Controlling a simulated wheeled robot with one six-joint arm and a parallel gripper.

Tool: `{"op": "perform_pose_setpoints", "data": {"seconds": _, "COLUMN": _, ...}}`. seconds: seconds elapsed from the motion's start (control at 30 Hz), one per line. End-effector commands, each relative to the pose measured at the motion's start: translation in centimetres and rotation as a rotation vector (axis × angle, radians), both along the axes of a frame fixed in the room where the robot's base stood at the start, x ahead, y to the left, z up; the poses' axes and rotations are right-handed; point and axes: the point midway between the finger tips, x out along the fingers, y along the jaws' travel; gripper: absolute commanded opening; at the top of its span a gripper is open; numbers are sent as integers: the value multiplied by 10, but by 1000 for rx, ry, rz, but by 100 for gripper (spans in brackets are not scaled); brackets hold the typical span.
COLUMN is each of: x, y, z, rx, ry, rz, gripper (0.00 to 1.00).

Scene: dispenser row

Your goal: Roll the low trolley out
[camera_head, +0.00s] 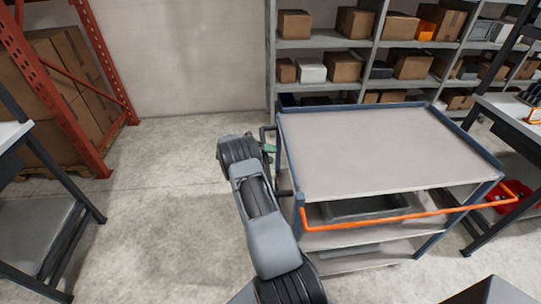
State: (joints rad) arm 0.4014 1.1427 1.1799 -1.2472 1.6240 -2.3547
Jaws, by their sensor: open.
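The trolley (395,150) stands right of centre in the head view, with a pale grey top, blue-grey frame and lower shelves. An orange bar handle (420,217) runs along its near side. My gripper (272,152) is beside the trolley's left end, near its far left corner. It is open, and no held thing shows in it. My arm partly hides the fingers, so I cannot tell whether they touch the frame. The trolley's wheels are not clearly seen.
Shelving with boxes (350,65) stands behind the trolley. A dark-framed bench (510,115) is close on its right, with a red bin (508,195) below. Another bench (40,220) and an orange-red rack (95,90) stand left. The floor (165,190) between is clear.

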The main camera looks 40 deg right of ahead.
Motion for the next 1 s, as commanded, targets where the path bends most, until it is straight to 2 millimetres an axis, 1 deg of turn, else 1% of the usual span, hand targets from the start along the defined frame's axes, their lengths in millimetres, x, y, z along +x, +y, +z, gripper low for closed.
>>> {"op": "perform_pose_setpoints", "data": {"seconds": 0.23, "x": 1, "y": 0, "z": 0, "rx": 0, "ry": -1, "rz": -1, "gripper": 51}}
{"op": "perform_pose_setpoints", "data": {"seconds": 0.37, "x": 8, "y": 9, "z": 2, "rx": -1, "ry": -1, "rz": 1, "gripper": 51}}
{"op": "perform_pose_setpoints", "data": {"seconds": 0.73, "x": 52, "y": 66, "z": 15, "rx": 0, "ry": -2, "rz": 3, "gripper": 51}}
{"op": "perform_pose_setpoints", "data": {"seconds": 0.9, "x": 69, "y": 87, "z": 21, "rx": -1, "ry": -2, "rz": 2, "gripper": 51}}
{"op": "perform_pose_setpoints", "data": {"seconds": 1.0, "x": 76, "y": 96, "z": 23, "rx": -1, "ry": -1, "rz": 1, "gripper": 51}}
